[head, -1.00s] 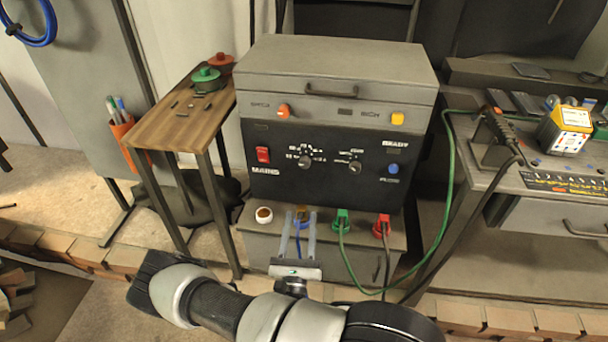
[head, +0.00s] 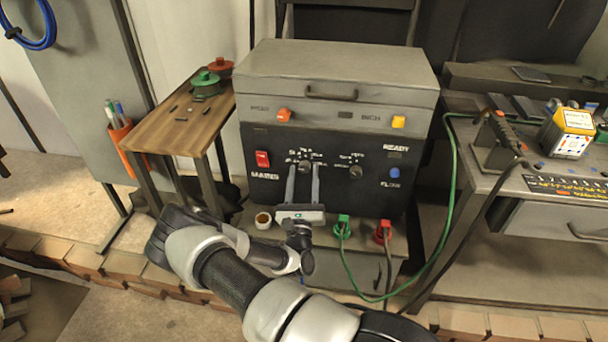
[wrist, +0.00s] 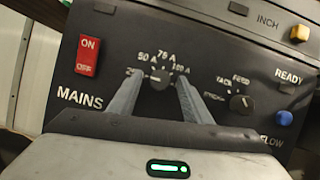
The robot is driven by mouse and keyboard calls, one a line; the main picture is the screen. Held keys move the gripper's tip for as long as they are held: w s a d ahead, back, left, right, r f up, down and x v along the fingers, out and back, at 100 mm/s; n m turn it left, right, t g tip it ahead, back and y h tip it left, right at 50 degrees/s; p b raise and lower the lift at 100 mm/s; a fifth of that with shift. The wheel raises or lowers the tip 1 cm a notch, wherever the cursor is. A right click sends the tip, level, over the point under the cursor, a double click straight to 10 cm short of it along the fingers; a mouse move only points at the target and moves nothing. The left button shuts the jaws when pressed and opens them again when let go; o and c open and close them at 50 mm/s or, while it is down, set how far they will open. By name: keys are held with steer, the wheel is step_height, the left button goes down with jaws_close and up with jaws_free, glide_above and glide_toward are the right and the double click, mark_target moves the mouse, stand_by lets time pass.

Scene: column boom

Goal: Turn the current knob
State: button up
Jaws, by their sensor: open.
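The current knob (wrist: 159,78) is a small round dark knob on the black panel of the welding machine (head: 262,140). Labels reading 50 A, 75 A and 100 A stand around it in the wrist view. In the head view the knob (head: 305,167) shows just beyond my fingertips. My gripper (head: 303,172) is open and empty, its two pale fingers pointing at the panel. In the wrist view the fingertips (wrist: 159,84) stand to the left and right of the knob. I cannot tell whether they touch it or how far they reach around it.
A red mains switch (wrist: 88,56) is left of the knob. A second knob (wrist: 241,103) and a blue button (wrist: 284,118) are to the right. Green (head: 342,227) and red (head: 383,232) plugs with cables stand below.

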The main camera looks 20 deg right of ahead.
steer(key=shift+w+d+r, duration=0.2)
steer(key=shift+w+d, duration=0.05)
steer(key=shift+w, duration=0.15)
steer(key=shift+c, duration=0.3)
steer(key=c, duration=1)
